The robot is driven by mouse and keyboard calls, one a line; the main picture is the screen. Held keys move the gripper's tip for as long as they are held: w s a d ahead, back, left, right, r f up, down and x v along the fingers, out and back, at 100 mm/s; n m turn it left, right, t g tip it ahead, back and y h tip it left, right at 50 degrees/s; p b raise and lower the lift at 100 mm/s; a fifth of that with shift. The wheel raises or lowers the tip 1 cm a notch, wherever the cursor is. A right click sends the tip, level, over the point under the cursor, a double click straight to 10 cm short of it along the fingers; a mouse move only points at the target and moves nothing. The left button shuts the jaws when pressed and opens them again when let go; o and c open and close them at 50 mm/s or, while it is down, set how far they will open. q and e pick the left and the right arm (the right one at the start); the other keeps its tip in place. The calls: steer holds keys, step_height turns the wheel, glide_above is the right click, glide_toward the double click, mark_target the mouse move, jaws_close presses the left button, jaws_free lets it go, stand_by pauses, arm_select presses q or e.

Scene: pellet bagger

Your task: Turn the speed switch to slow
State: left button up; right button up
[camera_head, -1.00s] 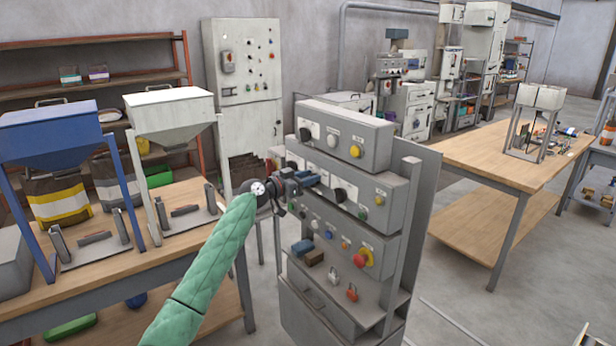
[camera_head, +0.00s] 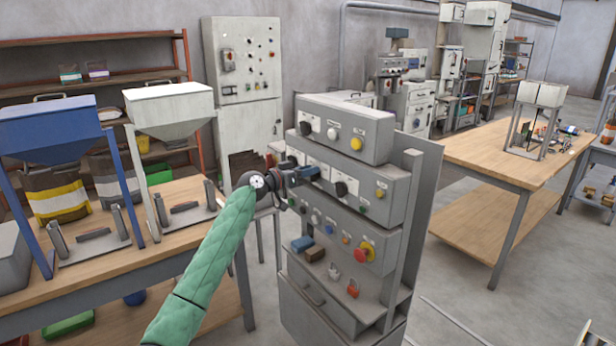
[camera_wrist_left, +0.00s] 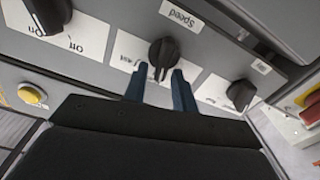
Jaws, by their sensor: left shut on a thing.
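The speed switch (camera_wrist_left: 163,54) is a black knob on a white plate under a "Speed" label (camera_wrist_left: 180,18), seen upside down in the left wrist view. Its grip bar stands nearly upright in that view; the small words on the plate are too blurred to read surely. My left gripper (camera_wrist_left: 160,84) has its two blue fingers on either side of the knob's bar, shut on it. In the head view my left gripper (camera_head: 312,173) is at the second box of the grey control stand (camera_head: 398,195) and hides the speed switch. My right gripper is not in view.
Another black knob (camera_wrist_left: 241,93) is close by on the other side. A red stop button (camera_head: 364,251) is lower down. A bench with hoppers (camera_head: 170,107) stands left.

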arm_select(q)
steer(key=n, duration=0.2)
steer(key=n+b, duration=0.1)
steer(key=n, duration=0.1)
steer(key=f+n+b, duration=0.1)
steer(key=shift+w+a+n, duration=0.2)
steer(key=shift+w+n, duration=0.1)
steer(key=shift+n, duration=0.9)
steer(key=shift+c, duration=0.2)
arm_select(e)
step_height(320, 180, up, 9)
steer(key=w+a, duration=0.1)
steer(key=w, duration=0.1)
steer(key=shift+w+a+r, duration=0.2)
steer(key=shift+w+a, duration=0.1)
arm_select(q)
steer(key=shift+w+f, duration=0.1)
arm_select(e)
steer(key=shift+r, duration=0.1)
arm_select(q)
steer(key=o, duration=0.6)
steer(key=shift+c, duration=0.2)
steer(key=shift+o, duration=0.5)
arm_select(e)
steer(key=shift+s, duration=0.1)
arm_select(q)
steer(key=shift+a, duration=0.1)
